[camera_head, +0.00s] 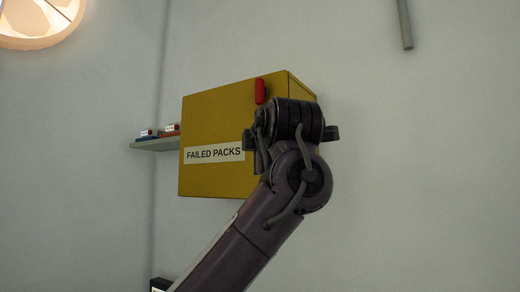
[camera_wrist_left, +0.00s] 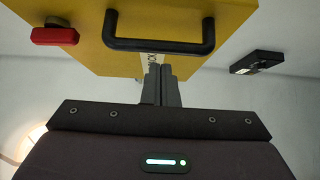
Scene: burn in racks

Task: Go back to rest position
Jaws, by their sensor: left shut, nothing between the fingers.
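My left gripper (camera_wrist_left: 160,70) shows in the left wrist view with its two fingers together and nothing between them. In the head view my left arm rises from the bottom, and its wrist covers the right part of a yellow box; the fingers are hidden there. The yellow box (camera_head: 215,120) hangs on the wall, and its label (camera_head: 214,154) reads "FAILED PACKS". In the left wrist view the box (camera_wrist_left: 130,58) fills the top. Its black handle (camera_wrist_left: 160,46) lies just above the fingertips in the picture, and the fingers are not around it. My right gripper is not in view.
A red piece (camera_head: 260,90) sits at the box's upper front edge. A small shelf (camera_head: 157,145) with small red-and-white items stands left of the box. A black device (camera_wrist_left: 257,62) is on the right in the left wrist view. The wall right of the arm is mostly bare.

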